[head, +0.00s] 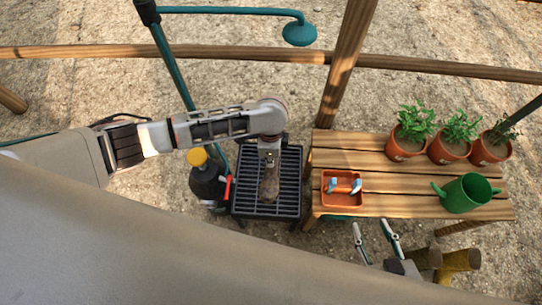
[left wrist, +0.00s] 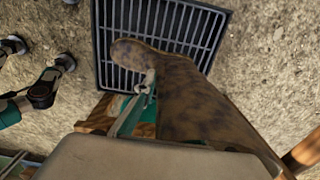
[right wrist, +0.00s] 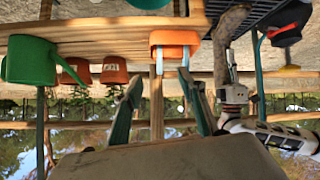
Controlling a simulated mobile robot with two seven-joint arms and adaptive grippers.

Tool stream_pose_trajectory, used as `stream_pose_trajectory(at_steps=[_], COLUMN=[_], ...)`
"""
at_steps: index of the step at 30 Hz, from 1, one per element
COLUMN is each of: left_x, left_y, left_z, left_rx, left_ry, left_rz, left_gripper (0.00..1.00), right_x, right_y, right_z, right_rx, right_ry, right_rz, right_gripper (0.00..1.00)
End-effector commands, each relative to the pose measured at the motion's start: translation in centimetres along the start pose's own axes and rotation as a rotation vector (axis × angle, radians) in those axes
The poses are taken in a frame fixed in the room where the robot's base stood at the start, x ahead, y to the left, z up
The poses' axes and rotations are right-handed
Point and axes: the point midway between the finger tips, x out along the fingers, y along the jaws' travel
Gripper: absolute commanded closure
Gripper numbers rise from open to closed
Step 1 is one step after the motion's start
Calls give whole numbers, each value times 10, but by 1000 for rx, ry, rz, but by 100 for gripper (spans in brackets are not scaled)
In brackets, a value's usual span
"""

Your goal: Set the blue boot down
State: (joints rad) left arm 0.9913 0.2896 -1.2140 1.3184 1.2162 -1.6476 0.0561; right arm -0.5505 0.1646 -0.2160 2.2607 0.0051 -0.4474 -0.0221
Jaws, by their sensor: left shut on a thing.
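A boot (head: 270,187), brown with mud and showing dark bluish patches, is over the black grate (head: 239,205). My left gripper (head: 269,160) is shut on its upper part from above. In the left wrist view the boot (left wrist: 195,100) lies against the left fingers (left wrist: 148,85), its foot over the grate bars (left wrist: 172,22). I cannot tell whether the sole touches the bars. The boot also shows in the right wrist view (right wrist: 231,25). My right gripper (head: 377,240) is open and empty in front of the bench; its fingers stand apart in the right wrist view (right wrist: 160,95).
A dark bottle with a yellow cap (head: 207,183) stands left of the grate. The wooden bench (head: 400,205) right of it bears an orange tray (head: 342,203), a green watering can (head: 467,192) and potted plants (head: 405,145). Yellow boots (head: 460,260) stand at lower right. A teal shower pipe (head: 172,65) rises behind.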

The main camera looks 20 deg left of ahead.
Motion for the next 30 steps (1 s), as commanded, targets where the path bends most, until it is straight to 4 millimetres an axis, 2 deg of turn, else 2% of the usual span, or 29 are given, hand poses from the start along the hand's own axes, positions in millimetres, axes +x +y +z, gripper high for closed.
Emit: stream_pose_trajectory(at_steps=[6, 7, 9, 20, 23, 27, 28, 30], left_x=[1, 1, 1, -1, -13, -42, -50, -66], left_y=[-1, -1, -1, -1, -3, -6, -7, -7], left_z=[-1, 0, 0, 0, 0, -1, -1, -1], left_rx=[0, 0, 0, 0, 0, -1, -1, -1], left_ry=[1, 0, 0, 0, 1, 3, 3, 3], left_rz=[-2, -2, -2, -2, -8, -15, -17, -18], left_gripper=[100, 84, 73, 73, 73, 73, 73, 73], right_x=[0, 0, 0, 0, -1, -3, -4, -8], right_y=[0, 0, 0, 0, 3, 9, 10, 9], right_z=[0, 0, 1, 1, -8, -21, -20, -4], right_rx=[0, 0, 0, -1, -5, -13, -14, -6], right_ry=[0, 0, -1, -1, 13, 31, 29, -6], right_rz=[0, -1, -1, -1, 4, 16, 18, 21], right_gripper=[60, 60, 60, 60, 60, 60, 60, 60])
